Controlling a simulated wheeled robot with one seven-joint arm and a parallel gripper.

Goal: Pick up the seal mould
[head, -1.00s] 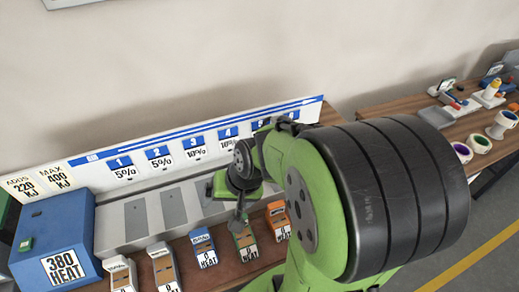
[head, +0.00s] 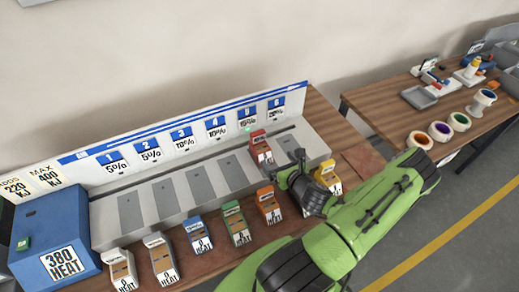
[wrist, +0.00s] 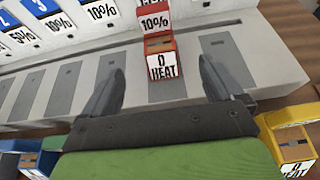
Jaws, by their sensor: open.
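I cannot tell which piece is the seal mould; several small coloured blocks share a "0 HEAT" label. A red block (head: 260,148) sits on the white slotted bench unit (head: 112,225), under the fifth sign. In the wrist view the red block (wrist: 161,58) is upright, beyond and between my fingertips. My gripper (head: 287,166) is open, in front of the red block; I see no contact. A yellow block (head: 328,175) stands to its right and an orange block (head: 268,207) to its lower left. The gripper hides part of the front row.
Green (head: 235,224), blue (head: 198,234) and grey (head: 160,258) blocks line the table's front. A blue "380 HEAT" box (head: 55,240) stands at the left. Numbered signs (head: 180,140) stand behind the slots. A second table (head: 380,105) at the right holds rolls and tools.

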